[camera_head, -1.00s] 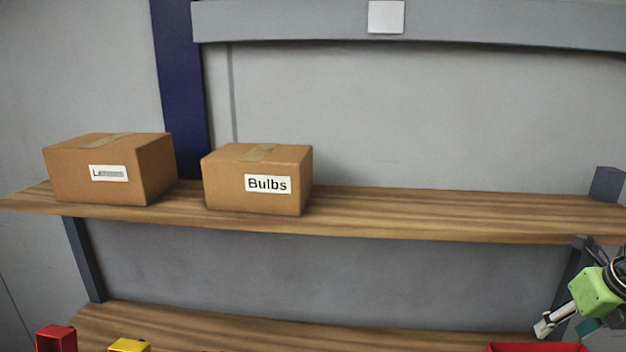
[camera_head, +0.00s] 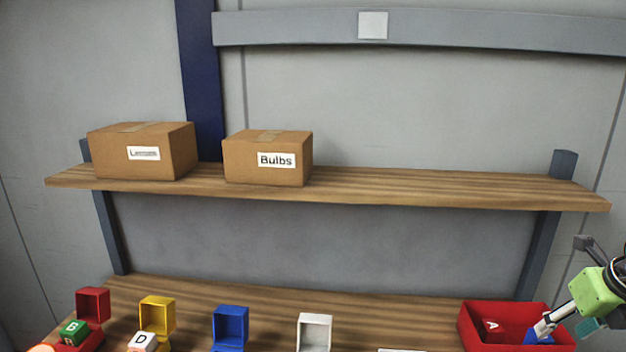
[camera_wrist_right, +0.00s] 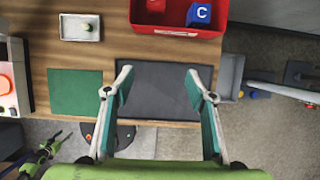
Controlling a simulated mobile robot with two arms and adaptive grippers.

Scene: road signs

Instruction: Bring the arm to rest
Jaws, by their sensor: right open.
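My right gripper (camera_head: 550,325) shows at the right edge of the head view, with a green body and pale fingers. Its fingers overlap the red bin (camera_head: 470,330) in that view. In the right wrist view the right gripper (camera_wrist_right: 159,82) is open. Its two fingers are wide apart with nothing between them, over a dark grey mat (camera_wrist_right: 160,100) at the table edge. My left gripper does not show in the head view.
The red bin holds a red block marked A (camera_head: 492,328) and a blue block marked C (camera_wrist_right: 202,12). Small open boxes, red (camera_head: 93,303), yellow (camera_head: 158,312), blue (camera_head: 231,322) and white (camera_head: 315,330), stand on the table. Cartons Lenses (camera_head: 110,160) and Bulbs (camera_head: 240,165) sit on the shelf.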

